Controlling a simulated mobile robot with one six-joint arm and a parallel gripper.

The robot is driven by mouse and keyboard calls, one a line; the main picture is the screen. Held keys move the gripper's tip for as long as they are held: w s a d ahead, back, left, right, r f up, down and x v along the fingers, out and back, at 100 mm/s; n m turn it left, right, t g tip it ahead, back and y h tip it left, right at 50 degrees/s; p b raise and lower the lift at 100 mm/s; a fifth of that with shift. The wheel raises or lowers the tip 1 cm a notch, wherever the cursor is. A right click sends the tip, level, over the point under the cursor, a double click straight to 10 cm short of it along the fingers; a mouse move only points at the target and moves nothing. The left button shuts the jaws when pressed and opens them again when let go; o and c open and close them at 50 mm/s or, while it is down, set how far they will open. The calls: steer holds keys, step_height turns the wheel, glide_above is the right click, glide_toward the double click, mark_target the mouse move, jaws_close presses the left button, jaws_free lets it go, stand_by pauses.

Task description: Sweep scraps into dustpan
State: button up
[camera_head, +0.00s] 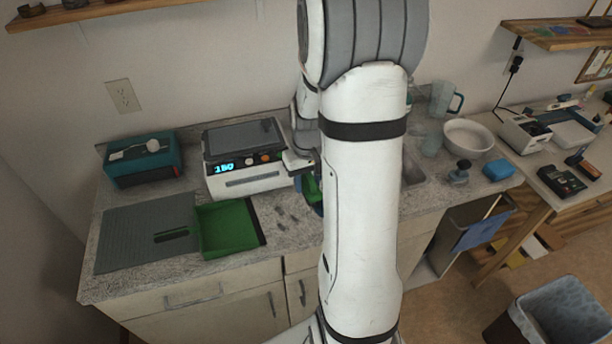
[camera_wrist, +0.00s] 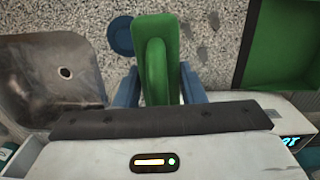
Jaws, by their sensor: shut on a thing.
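The green dustpan (camera_head: 226,228) lies on the counter left of my arm, its dark lip facing right. It also shows at the top right of the wrist view (camera_wrist: 288,45). Several small dark scraps (camera_head: 281,211) lie on the counter just right of that lip. My gripper (camera_wrist: 160,82) has its blue fingers shut on the green brush (camera_wrist: 157,35), one finger on each side of the handle. In the head view the brush (camera_head: 311,187) is right of the scraps and partly hidden by my arm. Its bristles are hidden, so I cannot tell whether it touches the counter.
A white device with a lit display (camera_head: 245,160) stands behind the dustpan. A teal box (camera_head: 145,162) and a grey mat (camera_head: 125,232) are at the left. A metal sink (camera_wrist: 50,80) lies left in the wrist view. A round blue thing (camera_wrist: 120,36) is beside the brush.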

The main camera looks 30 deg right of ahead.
steer(key=shift+w+f+b, duration=0.1)
steer(key=shift+f+b, duration=0.45)
steer(key=shift+f, duration=0.4)
steer(key=shift+f+b, duration=1.5)
steer(key=shift+f, duration=0.75)
steer(key=shift+a, duration=0.1)
steer(key=shift+w+a+p, duration=0.15)
steer(key=shift+a, duration=1.8)
steer(key=shift+w+a+p, duration=0.1)
steer(key=shift+w+a, duration=0.1)
steer(key=shift+a, duration=1.7)
steer(key=shift+w+a+p, duration=0.15)
steer(key=shift+a, duration=1.8)
steer(key=shift+w+a+r, duration=0.1)
steer(key=shift+a, duration=0.5)
steer(key=shift+w+a+r, duration=0.1)
steer(key=shift+a, duration=0.5)
steer(key=shift+w+a, duration=0.2)
steer(key=shift+a, duration=2.05)
steer(key=shift+a+r, duration=0.15)
steer(key=shift+r, duration=0.05)
steer(key=shift+r+p, duration=1.95)
steer(key=shift+r, duration=0.6)
